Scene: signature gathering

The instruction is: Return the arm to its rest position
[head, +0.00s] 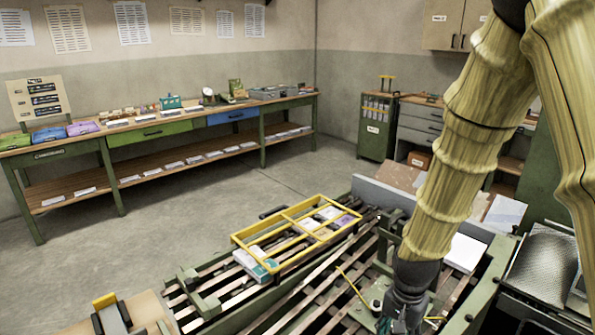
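My arm comes down the right side of the head view. My gripper (392,322) points downward at the bottom edge, over or beside the right part of the green slatted table. Its fingertips are small, dark and partly cut off by the frame edge, so I cannot tell whether they are open or shut or hold anything.
The slatted table (230,318) bears a yellow divided frame (262,228) with several small packs in it. White papers (465,252) lie right of my arm. A long workbench (150,133) lines the back wall. The grey floor (150,235) between is clear.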

